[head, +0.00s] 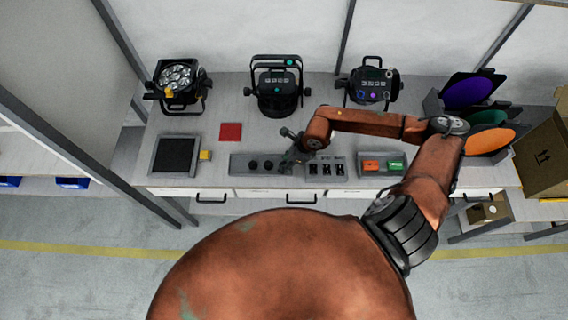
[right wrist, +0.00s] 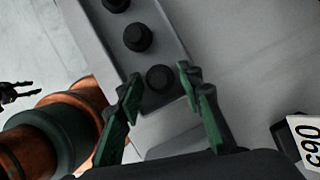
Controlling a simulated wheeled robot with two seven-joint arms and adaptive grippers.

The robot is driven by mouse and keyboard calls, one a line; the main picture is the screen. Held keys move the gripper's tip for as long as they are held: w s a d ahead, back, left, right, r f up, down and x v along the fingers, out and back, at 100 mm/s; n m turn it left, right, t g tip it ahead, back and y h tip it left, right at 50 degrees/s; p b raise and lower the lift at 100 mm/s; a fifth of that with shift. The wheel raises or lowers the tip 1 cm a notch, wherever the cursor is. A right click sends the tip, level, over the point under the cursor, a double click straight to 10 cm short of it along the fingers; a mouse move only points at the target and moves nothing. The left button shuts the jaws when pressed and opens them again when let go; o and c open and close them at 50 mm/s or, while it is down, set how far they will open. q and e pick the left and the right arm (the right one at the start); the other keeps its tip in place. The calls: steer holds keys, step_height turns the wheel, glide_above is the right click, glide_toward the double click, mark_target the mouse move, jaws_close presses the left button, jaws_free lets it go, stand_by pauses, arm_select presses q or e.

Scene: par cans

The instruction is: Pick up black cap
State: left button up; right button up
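Black caps stand in a row on a grey holder. In the head view, one cap (head: 253,164) and another (head: 268,165) show on the left part of the holder (head: 240,158). The end cap (right wrist: 159,77) shows in the right wrist view, between the fingertips of my right gripper (right wrist: 158,82). The green fingers are open, one on each side of that cap, with gaps visible. Two more caps, the middle one (right wrist: 137,37) and the far one (right wrist: 116,5), sit beyond it. In the head view my right gripper (head: 289,158) hides the end cap. My left gripper does not show in the head view.
Right of the caps are a switch panel (head: 327,169) and a tray with orange and green blocks (head: 381,168). Several par cans (head: 277,92) stand behind; coloured filters (head: 488,139) stand right.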

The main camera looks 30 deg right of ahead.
steer(key=shift+c, duration=0.4)
steer(key=c, duration=0.4)
steer(key=shift+c, duration=0.2)
